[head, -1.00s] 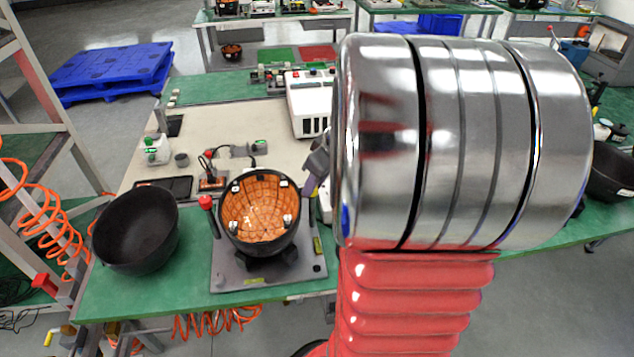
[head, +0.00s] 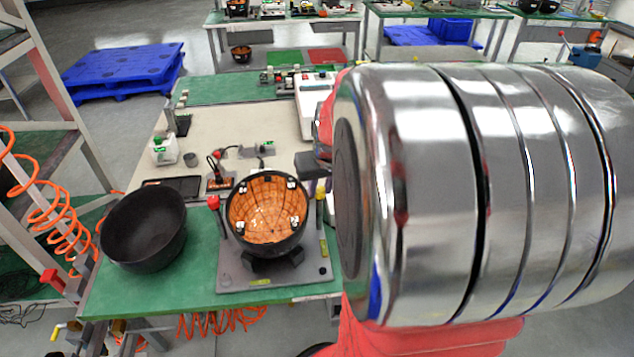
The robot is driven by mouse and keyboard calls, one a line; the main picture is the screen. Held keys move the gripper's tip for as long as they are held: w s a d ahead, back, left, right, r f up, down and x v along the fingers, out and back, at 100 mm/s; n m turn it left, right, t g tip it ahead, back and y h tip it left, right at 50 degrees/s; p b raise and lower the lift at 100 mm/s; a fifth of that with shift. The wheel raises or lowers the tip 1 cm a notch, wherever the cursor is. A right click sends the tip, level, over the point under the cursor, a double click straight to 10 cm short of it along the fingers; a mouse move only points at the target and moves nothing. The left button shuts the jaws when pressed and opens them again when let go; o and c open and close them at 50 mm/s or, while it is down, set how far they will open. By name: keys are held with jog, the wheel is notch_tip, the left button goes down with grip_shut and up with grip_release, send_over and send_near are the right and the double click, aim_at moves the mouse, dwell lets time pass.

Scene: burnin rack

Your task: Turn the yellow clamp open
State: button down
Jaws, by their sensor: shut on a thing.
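My gripper (head: 314,166) shows only in part in the head view, at the right rim of the black bowl with an orange tiled inside (head: 265,212). My large silver wrist and red arm cover most of it. It is shut, with its grip at the bowl's right side. A lever with a red knob (head: 213,202) stands at the bowl's left.
An empty black bowl (head: 143,228) stands left on the green bench (head: 190,296). Orange coiled hoses (head: 45,215) hang at the left. Blue pallets (head: 122,70) lie on the floor.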

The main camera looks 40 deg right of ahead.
jog(key=shift+m+h, duration=0.4)
jog(key=shift+m, duration=0.7)
jog(key=shift+m+g, duration=0.3)
jog(key=shift+m, duration=0.1)
jog(key=c, duration=1.5)
grip_release()
jog(key=shift+r, duration=0.15)
jog(key=v, duration=1.3)
jog(key=shift+a+r, duration=0.15)
jog(key=shift+a, duration=0.05)
